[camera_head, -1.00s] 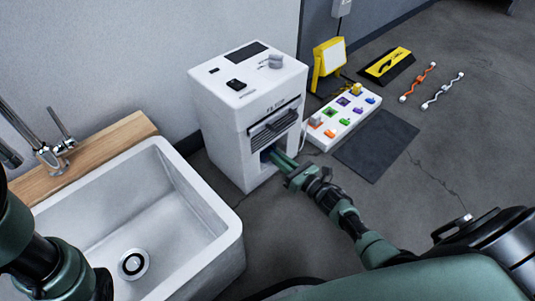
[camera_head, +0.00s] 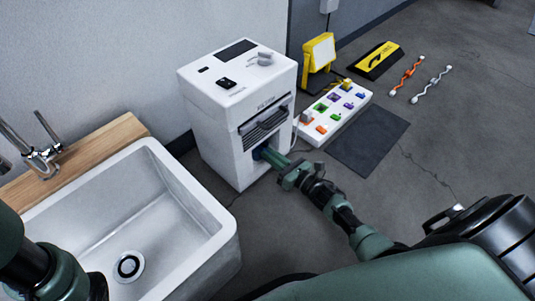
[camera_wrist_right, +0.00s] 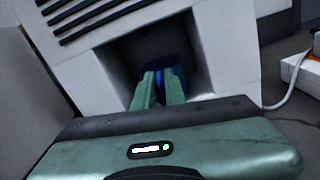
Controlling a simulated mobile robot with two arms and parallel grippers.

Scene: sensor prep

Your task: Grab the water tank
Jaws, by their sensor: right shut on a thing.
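The white machine (camera_head: 225,130) stands on the floor beside the sink, with a dark square opening low on its front. A blue thing, which I take to be the water tank (camera_wrist_right: 174,69), sits inside the opening; it also shows as a small blue patch in the head view (camera_head: 257,153). My right gripper (camera_head: 268,155) reaches into the opening with its fingers shut on the tank, and it shows in the right wrist view too (camera_wrist_right: 160,88). Much of the tank is hidden by the fingers and shadow. My left arm shows at the lower left, but its gripper is out of view.
A white sink (camera_head: 190,205) with a wooden back ledge (camera_head: 85,152) stands left of the machine.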

